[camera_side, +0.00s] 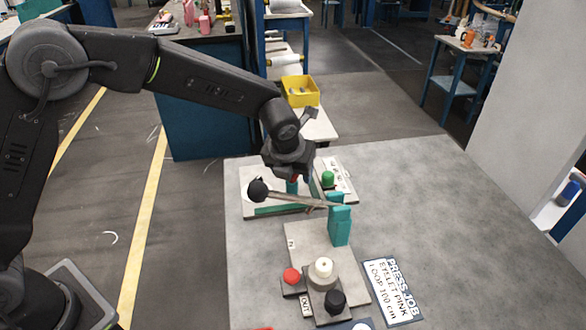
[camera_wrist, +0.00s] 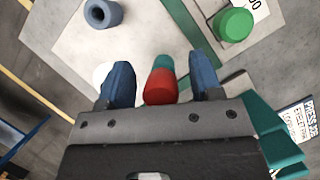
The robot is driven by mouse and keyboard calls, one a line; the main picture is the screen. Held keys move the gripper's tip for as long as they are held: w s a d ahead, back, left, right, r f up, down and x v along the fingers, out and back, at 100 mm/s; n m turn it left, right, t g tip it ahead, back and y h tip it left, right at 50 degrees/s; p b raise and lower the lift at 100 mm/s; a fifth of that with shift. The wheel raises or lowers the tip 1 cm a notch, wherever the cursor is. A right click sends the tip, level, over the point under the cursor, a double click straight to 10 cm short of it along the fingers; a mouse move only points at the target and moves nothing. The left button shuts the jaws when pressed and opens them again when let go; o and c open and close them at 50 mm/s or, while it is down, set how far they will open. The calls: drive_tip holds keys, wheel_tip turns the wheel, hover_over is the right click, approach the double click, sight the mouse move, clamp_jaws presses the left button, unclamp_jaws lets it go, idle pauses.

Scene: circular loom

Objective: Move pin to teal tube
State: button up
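My gripper (camera_wrist: 162,72) is open, one blue finger on each side of a red piece (camera_wrist: 160,86), with a visible gap on both sides. The red piece, which looks like the pin, lines up with a short teal tube (camera_wrist: 163,62); I cannot tell how deep it sits in it. In the side view my gripper hangs low over the teal tube (camera_side: 291,187), and a little red shows at its top. The fingers are mostly hidden there. A blue-grey tube (camera_wrist: 103,13) stands apart on the pale plate (camera_wrist: 70,35).
A black-knobbed lever (camera_side: 258,190) reaches from the teal press (camera_side: 340,225) close beneath my gripper. A green cylinder (camera_side: 328,179) stands just right. A fixture with red (camera_side: 292,276), white (camera_side: 323,267) and black (camera_side: 335,301) knobs is in front. The table's right side is clear.

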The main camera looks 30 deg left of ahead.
drive_tip(key=shift+r, duration=0.15)
drive_tip(key=v, duration=1.3)
drive_tip(key=shift+s+r, duration=0.15)
drive_tip(key=shift+r, duration=0.15)
